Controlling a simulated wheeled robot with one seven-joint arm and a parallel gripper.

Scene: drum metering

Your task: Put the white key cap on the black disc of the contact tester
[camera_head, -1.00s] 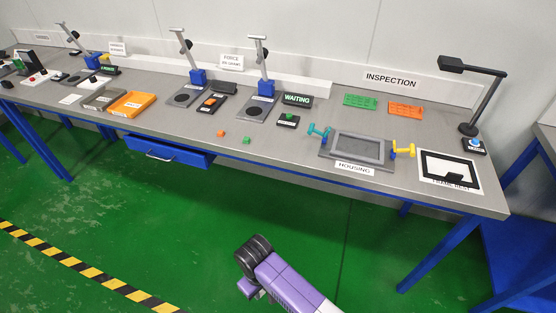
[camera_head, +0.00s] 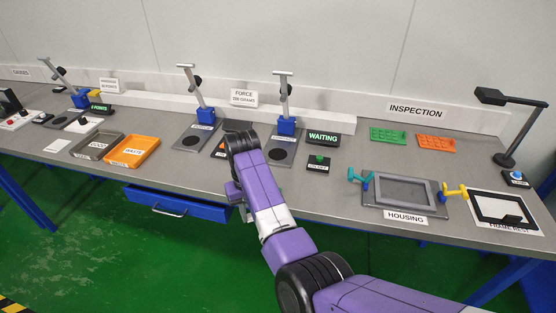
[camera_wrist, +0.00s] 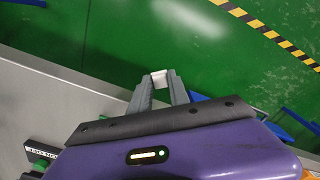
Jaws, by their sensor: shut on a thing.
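My gripper (camera_wrist: 160,88) is shut on a small white key cap (camera_wrist: 160,76), held between its fingertips in the wrist view. In that view the cap shows against the green floor, just off the bench edge. In the head view my gripper (camera_head: 244,212) hangs near the bench's front edge; the cap cannot be made out there. Two stands with blue blocks have dark plates with black discs, one at left (camera_head: 190,141) and one at right (camera_head: 278,154). The right one is beside a lit WAITING sign (camera_head: 323,138). I cannot read which is the contact tester. My gripper is apart from both discs.
A black block with a green button (camera_head: 318,162) sits before the WAITING sign. Grey (camera_head: 96,146) and orange (camera_head: 131,151) trays are at left. The grey housing fixture (camera_head: 406,208) is at right. My arm partly hides the small orange-topped block between the stands.

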